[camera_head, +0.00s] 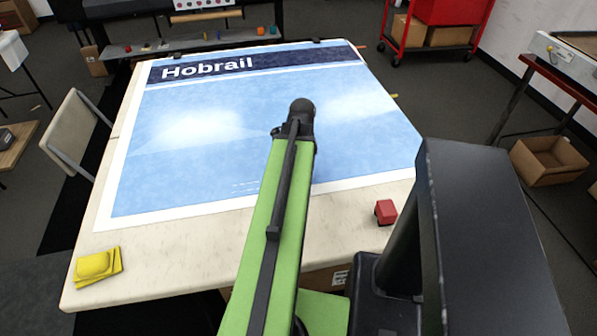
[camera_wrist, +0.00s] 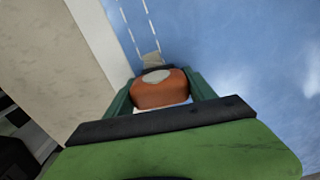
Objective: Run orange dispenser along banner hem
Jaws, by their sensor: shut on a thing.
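The banner (camera_head: 220,140) lies flat on the pale table (camera_head: 180,262). It is blue with a white border and a dark band reading "Hobrail". The orange dispenser (camera_wrist: 160,98) shows in the wrist view, with a cream patch on top and a small beige piece at its far end. My gripper (camera_wrist: 161,82) is shut on it, with a green finger on each side. The dispenser is over the blue part of the banner (camera_wrist: 250,50), by two dashed white lines (camera_wrist: 128,32) near the white border (camera_wrist: 95,35). In the head view my arm hides the gripper and dispenser.
A yellow block on a yellow pad (camera_head: 97,264) lies at the table's near left corner. A red block (camera_head: 385,212) sits on the near edge at right. A chair (camera_head: 77,135) stands left of the table. The banner's visible surface is clear.

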